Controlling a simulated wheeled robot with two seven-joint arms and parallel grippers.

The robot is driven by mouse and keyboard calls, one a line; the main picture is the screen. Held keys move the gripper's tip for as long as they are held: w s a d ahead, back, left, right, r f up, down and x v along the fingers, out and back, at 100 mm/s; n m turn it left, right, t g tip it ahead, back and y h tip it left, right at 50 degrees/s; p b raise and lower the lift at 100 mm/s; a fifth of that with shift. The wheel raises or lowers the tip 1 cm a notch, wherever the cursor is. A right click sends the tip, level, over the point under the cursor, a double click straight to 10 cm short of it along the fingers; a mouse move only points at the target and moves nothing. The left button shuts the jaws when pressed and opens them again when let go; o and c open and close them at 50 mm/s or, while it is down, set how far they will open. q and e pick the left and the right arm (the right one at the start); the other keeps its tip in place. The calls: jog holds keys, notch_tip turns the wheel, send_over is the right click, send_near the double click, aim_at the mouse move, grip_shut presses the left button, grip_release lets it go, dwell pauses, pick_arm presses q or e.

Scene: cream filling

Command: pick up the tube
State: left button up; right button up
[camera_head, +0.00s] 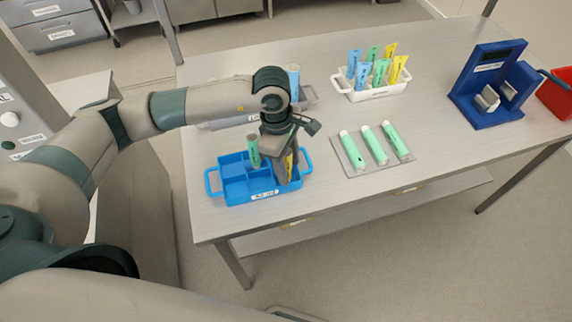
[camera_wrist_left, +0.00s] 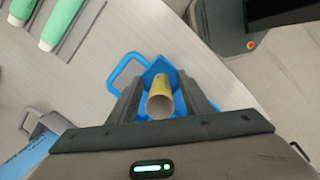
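A yellow tube (camera_head: 289,163) stands in the right part of the blue divided tray (camera_head: 236,196). In the left wrist view the tube (camera_wrist_left: 160,98) shows its round, open-looking end towards the camera. My left gripper (camera_head: 288,174) points down over the tray with its fingers around the tube. In the left wrist view the left gripper (camera_wrist_left: 160,92) has one finger on each side of the tube, with narrow blue gaps showing, so it looks open. A green tube (camera_head: 253,150) stands in another compartment of the tray. My right gripper is not in view.
A white basket (camera_head: 378,94) holds several blue, green and yellow tubes. A grey plate (camera_head: 352,152) holds three green tubes. A blue stand (camera_head: 484,118) and a red bin (camera_head: 556,98) are at the right. A grey tray behind my left wrist is partly hidden.

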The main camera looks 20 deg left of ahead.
aim_at(288, 152)
pick_arm(q)
jog(key=c, duration=1)
jog(key=shift+o, duration=0.2)
jog(key=shift+r, duration=0.15)
jog(key=shift+r+b, duration=0.2)
jog(key=shift+b, duration=0.15)
notch_tip(288, 152, up, 3)
jog(key=shift+r+b, duration=0.1)
jog(key=shift+b, duration=0.95)
jog(key=s+d+r+b, duration=0.3)
jog(key=s+d+r, duration=0.3)
jog(key=s, duration=0.4)
jog(key=shift+r+b, duration=0.4)
jog(key=shift+r, duration=0.15)
jog(key=shift+d, duration=0.1)
